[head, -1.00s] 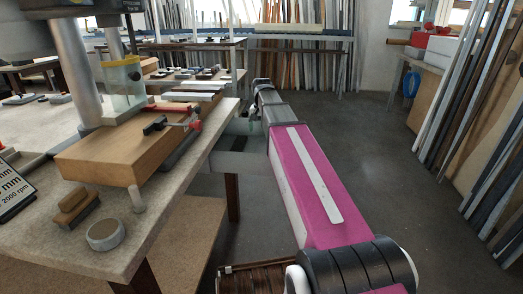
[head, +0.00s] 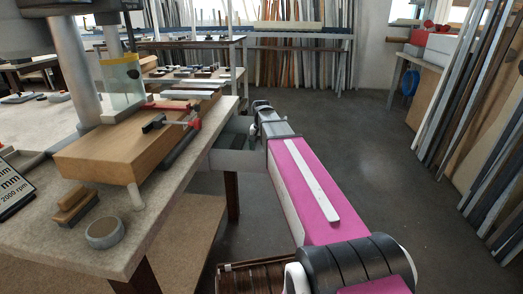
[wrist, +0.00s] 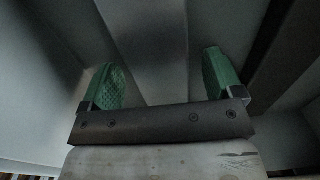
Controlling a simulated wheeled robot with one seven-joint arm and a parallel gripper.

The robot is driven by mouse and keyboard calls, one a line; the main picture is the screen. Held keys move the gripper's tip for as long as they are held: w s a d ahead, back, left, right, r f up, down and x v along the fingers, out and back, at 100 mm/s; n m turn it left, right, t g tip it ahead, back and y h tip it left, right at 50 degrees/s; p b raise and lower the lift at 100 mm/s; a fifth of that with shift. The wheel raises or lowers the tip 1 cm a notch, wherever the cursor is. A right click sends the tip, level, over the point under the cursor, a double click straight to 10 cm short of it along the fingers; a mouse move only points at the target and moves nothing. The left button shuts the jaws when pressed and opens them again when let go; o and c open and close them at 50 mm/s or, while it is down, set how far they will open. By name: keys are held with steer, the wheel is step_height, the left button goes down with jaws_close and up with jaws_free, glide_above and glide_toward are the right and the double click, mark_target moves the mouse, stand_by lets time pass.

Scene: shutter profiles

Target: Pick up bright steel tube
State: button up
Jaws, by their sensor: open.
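My gripper (wrist: 162,88) is open in the wrist view, its two green ribbed pads apart. A pale grey, straight-edged bar (wrist: 150,45) runs lengthwise below and between the pads; it may be the bright steel tube, but the dim light leaves this unclear. No contact between pads and bar is visible. In the head view my arm reaches forward to an open grey drawer (head: 236,161) under the bench's right edge. The fingertips are hidden there, and most of the drawer's inside is out of sight.
A darker grey bar (wrist: 285,60) lies right of the gripper in the wrist view. Pale walls rise close on the left. The workbench (head: 180,215) holds a wooden block (head: 120,155), red-handled clamp and drill press. Long profiles (head: 470,120) lean at right; the floor between is clear.

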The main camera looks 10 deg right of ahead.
steer(key=shift+c, duration=0.3)
steer(key=c, duration=1.3)
steer(key=shift+r, duration=0.1)
